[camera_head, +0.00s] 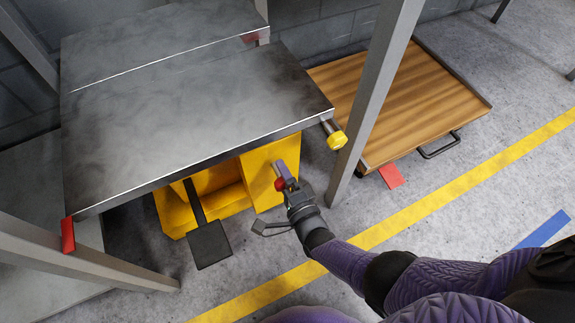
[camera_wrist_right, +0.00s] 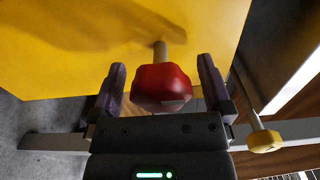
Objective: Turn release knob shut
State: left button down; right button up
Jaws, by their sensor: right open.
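The release knob is a red faceted knob (camera_wrist_right: 161,86) on a short metal stem that comes out of the yellow body of the lift table. In the right wrist view it sits between the two fingers of my right gripper (camera_wrist_right: 163,88), with a gap on each side. In the head view the red knob (camera_head: 280,184) shows at the fingertips of my right gripper (camera_head: 284,180), partly covered by them. The right gripper is open around the knob. My left gripper is not in view.
A yellow knob (camera_head: 337,140) on a metal stem sticks out at the table corner, also in the wrist view (camera_wrist_right: 264,141). A grey post (camera_head: 375,95) stands right of my gripper. A black pedal (camera_head: 209,245) is left. A wooden-topped platform (camera_head: 430,100) lies behind the post.

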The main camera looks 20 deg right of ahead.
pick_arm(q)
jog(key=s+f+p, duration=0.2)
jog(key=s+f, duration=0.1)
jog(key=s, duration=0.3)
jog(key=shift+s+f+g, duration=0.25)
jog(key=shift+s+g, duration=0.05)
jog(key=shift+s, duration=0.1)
pick_arm(e)
jog(key=s, duration=0.9)
jog(key=shift+s+d, duration=0.15)
jog(key=shift+s, duration=0.15)
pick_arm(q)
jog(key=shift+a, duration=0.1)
